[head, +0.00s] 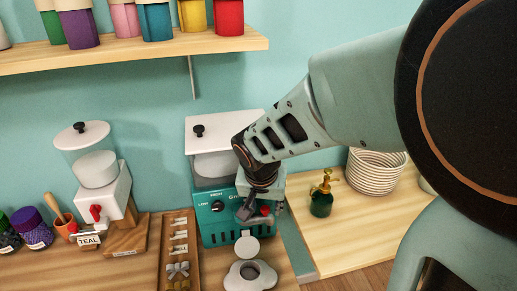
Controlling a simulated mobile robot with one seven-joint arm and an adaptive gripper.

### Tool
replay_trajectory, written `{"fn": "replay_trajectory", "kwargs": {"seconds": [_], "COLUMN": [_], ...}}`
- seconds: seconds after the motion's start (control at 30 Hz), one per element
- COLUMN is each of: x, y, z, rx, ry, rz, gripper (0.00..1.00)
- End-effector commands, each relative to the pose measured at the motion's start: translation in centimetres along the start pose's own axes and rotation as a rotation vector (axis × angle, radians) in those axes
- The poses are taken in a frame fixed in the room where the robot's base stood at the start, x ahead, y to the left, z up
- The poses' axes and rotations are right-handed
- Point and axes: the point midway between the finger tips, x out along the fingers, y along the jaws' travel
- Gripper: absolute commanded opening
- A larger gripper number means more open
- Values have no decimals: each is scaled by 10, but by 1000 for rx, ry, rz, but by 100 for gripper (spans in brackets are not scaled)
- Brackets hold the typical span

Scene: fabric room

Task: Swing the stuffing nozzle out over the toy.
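The stuffing machine (222,226) is a teal box with a dial and a clear hopper (211,167) of white filling on top. It stands against the wall at the middle. My gripper (250,213) points down at the right part of its front; its fingers are small and dark here, and I cannot tell whether they touch anything. A red part (265,211) shows beside the fingers. The nozzle is not clearly made out; the gripper covers that area. Below, a pale lobed shape (238,281) with a dark round opening, probably the toy, lies under a pale round piece (247,246).
A second dispenser (117,190) with a red handle and a TEAL label stands left. A wooden tray (168,232) of small pieces lies between. A green pump bottle (321,196) and stacked white bowls (374,172) stand right. A shelf (120,50) of coloured containers hangs above.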

Motion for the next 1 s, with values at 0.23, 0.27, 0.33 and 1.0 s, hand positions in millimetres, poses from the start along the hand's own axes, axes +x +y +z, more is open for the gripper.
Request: {"fn": "replay_trajectory", "kwargs": {"seconds": [0.23,0.27,0.33,1.0], "x": [0,0,0,1], "y": [0,0,0,0], "z": [0,0,0,2], "rx": [0,0,0,36], "ry": [0,0,0,1], "rz": [0,0,0,13], "gripper": [26,22,15,0]}}
